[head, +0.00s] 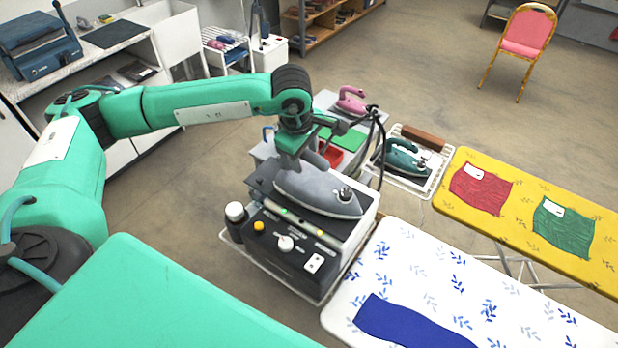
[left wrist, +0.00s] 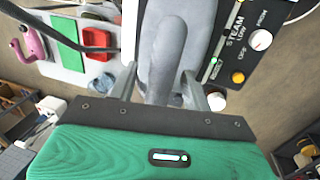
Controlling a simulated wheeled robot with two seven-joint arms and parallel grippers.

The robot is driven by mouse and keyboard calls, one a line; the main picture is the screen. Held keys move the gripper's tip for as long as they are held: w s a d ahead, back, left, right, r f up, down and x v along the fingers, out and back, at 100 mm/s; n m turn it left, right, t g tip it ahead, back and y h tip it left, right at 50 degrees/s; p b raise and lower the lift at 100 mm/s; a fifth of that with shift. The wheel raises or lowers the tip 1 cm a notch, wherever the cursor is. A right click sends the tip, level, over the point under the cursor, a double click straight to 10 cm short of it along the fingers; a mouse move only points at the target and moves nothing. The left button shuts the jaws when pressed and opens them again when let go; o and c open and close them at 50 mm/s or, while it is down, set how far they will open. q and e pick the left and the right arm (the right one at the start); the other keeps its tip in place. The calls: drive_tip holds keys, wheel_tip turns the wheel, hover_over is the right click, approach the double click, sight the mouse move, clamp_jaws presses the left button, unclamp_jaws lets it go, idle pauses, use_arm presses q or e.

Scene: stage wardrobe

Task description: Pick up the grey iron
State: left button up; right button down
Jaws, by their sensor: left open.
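The grey iron (head: 305,192) rests on top of the steam station (head: 290,243), its handle partly hidden by my left gripper in the head view. My left gripper (head: 318,152) is open, right above the iron and at its handle. In the left wrist view the grey iron (left wrist: 168,50) shows between the two spread fingers of my left gripper (left wrist: 158,82), one on each side of the handle. I cannot tell whether either finger touches it. My right gripper is out of view.
A teal iron (head: 405,160) sits in a white tray to the right, and a pink iron (head: 351,101) stands behind. A dark bottle (head: 236,222) is beside the station. A white patterned ironing board (head: 410,260) and a yellow one (head: 518,212) fill the right. A black cable loops near the gripper.

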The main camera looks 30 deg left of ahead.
use_arm(q)
drive_tip(key=c, duration=1)
drive_tip(key=shift+w, duration=0.1)
clamp_jaws()
drive_tip(key=shift+r, duration=0.1)
